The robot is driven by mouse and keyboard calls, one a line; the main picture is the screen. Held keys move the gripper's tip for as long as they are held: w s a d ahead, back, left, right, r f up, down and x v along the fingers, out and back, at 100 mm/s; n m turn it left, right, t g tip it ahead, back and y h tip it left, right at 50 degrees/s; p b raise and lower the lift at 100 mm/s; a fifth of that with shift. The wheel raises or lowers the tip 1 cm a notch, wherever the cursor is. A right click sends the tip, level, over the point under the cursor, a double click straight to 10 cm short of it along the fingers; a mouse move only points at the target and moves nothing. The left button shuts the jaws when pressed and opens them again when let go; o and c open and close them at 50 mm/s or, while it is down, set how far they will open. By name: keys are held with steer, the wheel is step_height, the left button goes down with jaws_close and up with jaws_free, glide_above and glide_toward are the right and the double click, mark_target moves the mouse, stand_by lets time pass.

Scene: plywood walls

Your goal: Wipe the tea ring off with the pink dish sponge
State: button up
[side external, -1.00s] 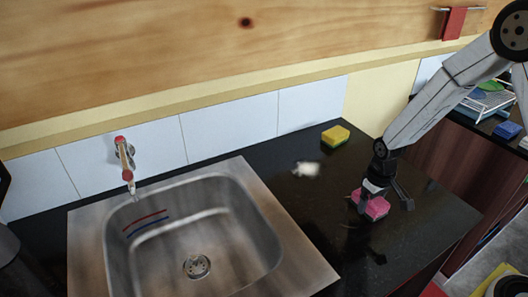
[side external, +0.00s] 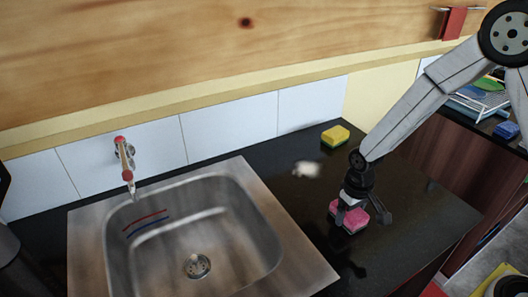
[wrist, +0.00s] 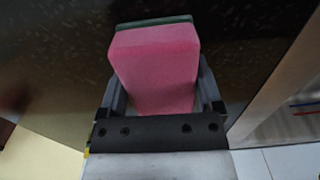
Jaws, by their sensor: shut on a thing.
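The pink dish sponge (side external: 349,217) is between the fingers of my gripper (side external: 360,213), over the dark countertop right of the sink. In the wrist view the pink sponge (wrist: 155,65) fills the space between both fingers (wrist: 160,105) and shows a dark green layer at its far edge. My gripper is shut on it. I cannot tell whether the sponge touches the counter. No clear tea ring shows.
A yellow and green sponge (side external: 335,136) lies at the back of the counter near the tiles. The steel sink (side external: 290,245) with its tap (side external: 126,160) is at the left. A dish rack (side external: 480,98) and a blue item (side external: 507,131) stand on the right-hand counter.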

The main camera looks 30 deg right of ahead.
mark_target(336, 207)
steer(key=a, duration=0.2)
steer(key=shift+a, duration=0.3)
steer(key=shift+w, duration=1.05)
steer(key=shift+w+d, duration=0.1)
steer(key=shift+w, duration=0.15)
steer(key=shift+s+d, duration=0.1)
steer(key=shift+d, duration=5.15)
steer(key=shift+a, duration=5.2)
steer(key=shift+a+r, duration=0.1)
steer(key=shift+a, duration=0.15)
steer(key=shift+d+r, duration=0.1)
steer(key=shift+r, duration=3.85)
